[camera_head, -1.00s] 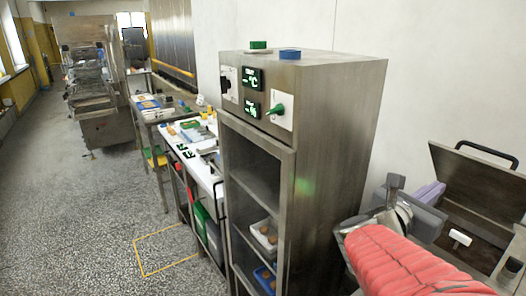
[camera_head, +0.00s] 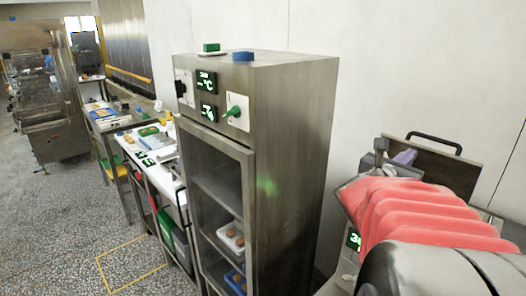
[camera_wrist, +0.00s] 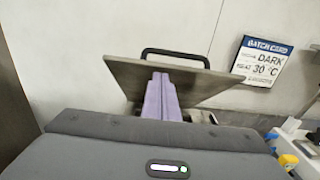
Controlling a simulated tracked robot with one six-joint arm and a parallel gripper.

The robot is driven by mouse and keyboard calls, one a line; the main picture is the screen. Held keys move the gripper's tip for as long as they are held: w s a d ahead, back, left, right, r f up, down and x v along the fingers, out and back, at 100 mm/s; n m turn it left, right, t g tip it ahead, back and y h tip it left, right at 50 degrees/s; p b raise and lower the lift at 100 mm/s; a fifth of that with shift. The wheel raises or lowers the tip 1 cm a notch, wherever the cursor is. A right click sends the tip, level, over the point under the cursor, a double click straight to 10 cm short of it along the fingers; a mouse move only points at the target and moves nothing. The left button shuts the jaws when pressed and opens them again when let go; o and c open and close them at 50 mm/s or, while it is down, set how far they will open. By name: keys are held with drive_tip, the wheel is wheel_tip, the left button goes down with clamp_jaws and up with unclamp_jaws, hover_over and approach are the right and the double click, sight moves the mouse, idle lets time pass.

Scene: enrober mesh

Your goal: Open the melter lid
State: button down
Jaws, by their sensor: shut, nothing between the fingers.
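The melter lid (camera_head: 452,170) is a dark metal plate with a black bar handle (camera_head: 434,139) on its upper edge. It stands raised and tilted, close to the wall. In the wrist view the lid (camera_wrist: 203,87) fills the middle, with its handle (camera_wrist: 176,54) on top. My gripper (camera_wrist: 160,78) has purple fingers, shut together and empty, in front of the lid's face; whether they touch it is unclear. The gripper (camera_head: 404,157) shows only partly in the head view. My red-sleeved arm hides most of the melter below.
A tall steel cabinet (camera_head: 285,130) with a green knob and displays stands left of my arm. A white worktable (camera_head: 150,155) with small items is beyond it. A batch card (camera_wrist: 262,62) hangs on the wall. The speckled floor at left is open, with a yellow outline (camera_head: 130,262).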

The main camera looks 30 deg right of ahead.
drive_tip(key=shift+d+r, duration=0.25)
drive_tip(key=shift+r, duration=0.05)
drive_tip(key=shift+d+r, duration=0.1)
